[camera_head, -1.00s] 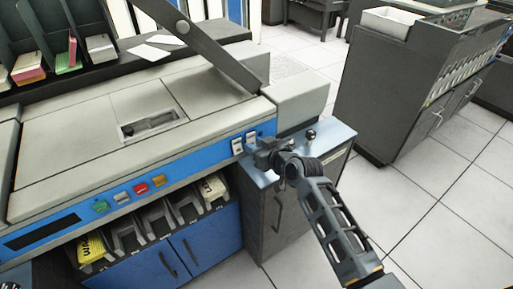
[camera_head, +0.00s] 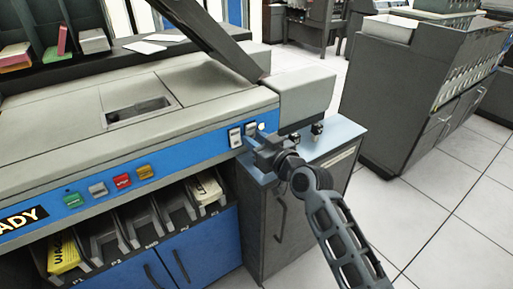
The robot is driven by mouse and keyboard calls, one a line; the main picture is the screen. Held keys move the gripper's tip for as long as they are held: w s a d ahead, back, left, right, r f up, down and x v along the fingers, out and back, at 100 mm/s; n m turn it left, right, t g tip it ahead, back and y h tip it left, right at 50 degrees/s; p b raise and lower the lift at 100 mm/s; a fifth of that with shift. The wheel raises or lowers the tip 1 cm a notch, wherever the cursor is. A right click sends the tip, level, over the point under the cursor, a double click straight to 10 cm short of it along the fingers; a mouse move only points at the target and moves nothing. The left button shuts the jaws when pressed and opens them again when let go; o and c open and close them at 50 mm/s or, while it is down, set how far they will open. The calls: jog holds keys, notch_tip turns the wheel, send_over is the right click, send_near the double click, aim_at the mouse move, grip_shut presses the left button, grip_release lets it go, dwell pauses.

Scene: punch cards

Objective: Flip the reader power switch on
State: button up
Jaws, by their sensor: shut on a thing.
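The card reader's blue front panel (camera_head: 185,158) carries two pale rocker switches, the left one (camera_head: 235,137) and the right one (camera_head: 250,133), near its right end. A small bright white spot (camera_head: 262,127) shows just right of them. My gripper (camera_head: 259,143) is at the panel's right end, with its tips against or very close to the switch area. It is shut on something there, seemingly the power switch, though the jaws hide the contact. The display (camera_head: 22,219) at the panel's left is lit, with "ADY" visible at the picture edge.
Green, grey, red and orange buttons (camera_head: 122,181) line the panel. Card pockets (camera_head: 140,222) lie below it. A dark cabinet (camera_head: 280,220) with a blue-grey top stands under my gripper. Another grey machine (camera_head: 410,95) stands at right, with clear tiled floor between.

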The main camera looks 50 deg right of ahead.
jog(key=o, duration=0.8)
jog(key=shift+v, duration=3.85)
jog(key=shift+a, duration=0.1)
